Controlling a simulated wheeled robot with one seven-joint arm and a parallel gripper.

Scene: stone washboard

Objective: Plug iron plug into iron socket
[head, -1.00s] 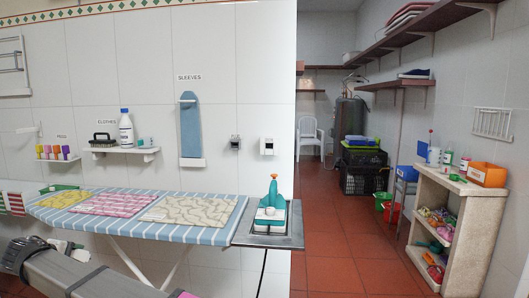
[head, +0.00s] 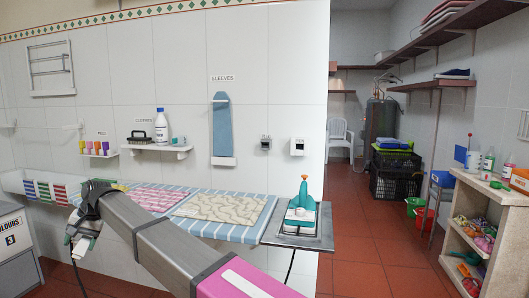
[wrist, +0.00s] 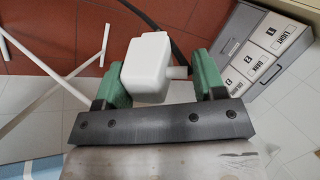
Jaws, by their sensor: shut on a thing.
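My gripper (wrist: 160,78) is shut on a white plug (wrist: 150,62), held between its green fingers in the wrist view. A dark cord (wrist: 157,22) runs close behind the plug. In the head view my gripper (head: 80,238) is at the lower left, in front of the ironing board, with a white thing at its tip. Two small wall fixtures look like sockets: a left one (head: 265,144) and a right one (head: 297,147). They are well to the right of my gripper; I cannot tell which is the iron socket. The green and white iron (head: 301,212) stands at the board's right end.
The striped ironing board (head: 235,232) with folded cloths lies below the sockets. A metal iron rest (head: 318,240) is at its right end. A shelf (head: 158,149) holds a bottle and brush. A drawer cabinet (head: 15,240) stands at left.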

